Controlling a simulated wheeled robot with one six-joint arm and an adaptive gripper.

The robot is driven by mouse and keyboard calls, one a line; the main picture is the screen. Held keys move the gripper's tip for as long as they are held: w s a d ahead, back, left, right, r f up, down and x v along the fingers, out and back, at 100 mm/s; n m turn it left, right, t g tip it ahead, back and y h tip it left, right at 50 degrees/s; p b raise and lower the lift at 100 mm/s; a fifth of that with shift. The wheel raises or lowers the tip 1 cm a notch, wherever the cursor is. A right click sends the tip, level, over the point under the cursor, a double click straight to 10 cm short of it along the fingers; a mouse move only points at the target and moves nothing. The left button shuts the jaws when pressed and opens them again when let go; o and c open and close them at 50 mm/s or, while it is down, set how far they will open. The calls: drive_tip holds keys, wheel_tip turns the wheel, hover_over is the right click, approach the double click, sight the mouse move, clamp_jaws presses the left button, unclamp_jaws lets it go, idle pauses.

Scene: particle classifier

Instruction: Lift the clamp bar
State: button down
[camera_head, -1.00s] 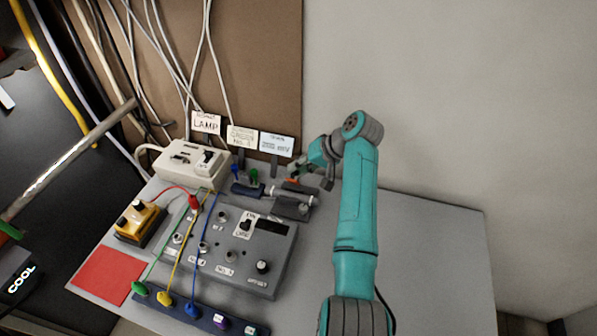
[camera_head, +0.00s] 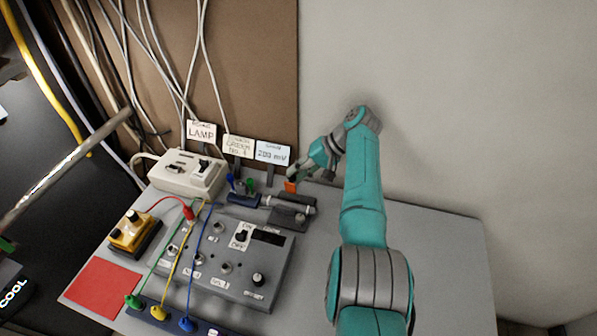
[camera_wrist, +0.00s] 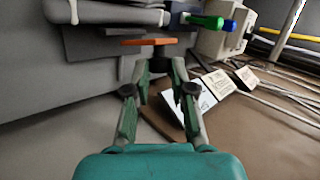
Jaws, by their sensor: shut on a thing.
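The clamp bar shows as a small orange piece (camera_head: 291,186) at the back of the bench, above the grey clamp block (camera_head: 287,217) with its pale rod (camera_head: 277,204). In the wrist view it is an orange strip (camera_wrist: 150,41) just at my fingertips. My gripper (camera_head: 299,177) reaches down to it from the right. In the wrist view the two fingers of my gripper (camera_wrist: 159,66) are a little apart, shut on the clamp bar. The exact contact is too small to see clearly.
A grey control box (camera_head: 232,262) with knobs stands in front. A white lamp switch box (camera_head: 188,175) and small label cards (camera_head: 272,152) are at the left and behind. A blue and a green plug (camera_head: 251,185) stand close by. The bench's right side (camera_head: 440,250) is clear.

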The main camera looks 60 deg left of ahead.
drive_tip(key=shift+f, duration=0.1)
idle(0.3)
drive_tip(key=c, duration=1)
unclamp_jaws()
wheel_tip(320, 180, up, 10)
drive_tip(key=shift+r, duration=0.1)
